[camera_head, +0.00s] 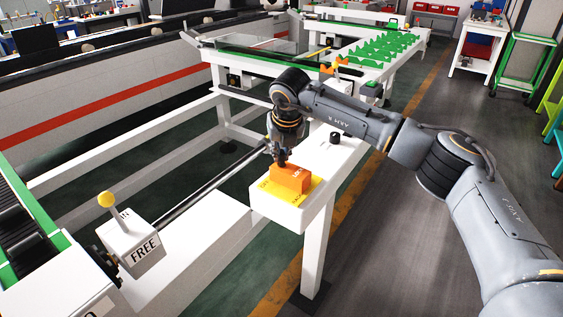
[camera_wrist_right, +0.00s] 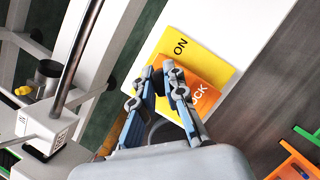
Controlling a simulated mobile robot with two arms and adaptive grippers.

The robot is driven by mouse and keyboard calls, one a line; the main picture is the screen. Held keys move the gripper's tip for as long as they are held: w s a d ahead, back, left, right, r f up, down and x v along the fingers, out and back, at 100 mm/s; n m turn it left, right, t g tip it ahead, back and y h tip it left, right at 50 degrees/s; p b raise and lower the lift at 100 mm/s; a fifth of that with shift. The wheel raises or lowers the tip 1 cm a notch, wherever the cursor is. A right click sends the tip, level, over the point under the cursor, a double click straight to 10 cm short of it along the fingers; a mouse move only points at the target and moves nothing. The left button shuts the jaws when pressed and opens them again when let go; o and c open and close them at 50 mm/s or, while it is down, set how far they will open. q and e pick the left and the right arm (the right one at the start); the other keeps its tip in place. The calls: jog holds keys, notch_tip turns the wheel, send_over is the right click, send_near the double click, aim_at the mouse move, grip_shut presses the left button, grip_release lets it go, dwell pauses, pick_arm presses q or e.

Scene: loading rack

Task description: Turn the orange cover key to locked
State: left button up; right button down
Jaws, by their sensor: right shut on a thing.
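The orange cover key (camera_head: 290,178) sits on a yellow label plate (camera_head: 312,191) at the near end of a white beam. In the right wrist view, the orange cover (camera_wrist_right: 193,88) shows part of a word ending in "CK", and the yellow plate (camera_wrist_right: 219,71) shows "ON". My right gripper (camera_head: 281,163) comes down onto the cover from above. In the wrist view its two fingers (camera_wrist_right: 160,85) are shut on a dark upright part at the edge of the orange cover, mostly hidden between them. My left gripper is in neither view.
A white block marked "FREE" with a yellow-knobbed lever (camera_head: 106,200) stands at the left. A black knob (camera_head: 335,138) is on the beam behind the cover. Green toothed racks (camera_head: 375,50) stand farther back.

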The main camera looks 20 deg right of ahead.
jog(key=m+h+b, duration=0.1)
jog(key=m, duration=0.1)
jog(key=m+b, duration=0.2)
jog(key=shift+m+g+h+b, duration=0.3)
jog(key=shift+h, duration=0.1)
jog(key=shift+m+h+b, duration=0.4)
jog(key=shift+m+b, duration=0.15)
jog(key=shift+m, duration=0.65)
jog(key=shift+r+m+g+h+b, duration=0.1)
jog(key=shift+m+g+h+b, duration=0.2)
jog(key=shift+m+g, duration=0.55)
jog(key=shift+m+t, duration=0.25)
jog(key=shift+m, duration=0.2)
jog(key=c, duration=1.4)
grip_release()
jog(key=v, duration=1.2)
jog(key=shift+w, duration=0.1)
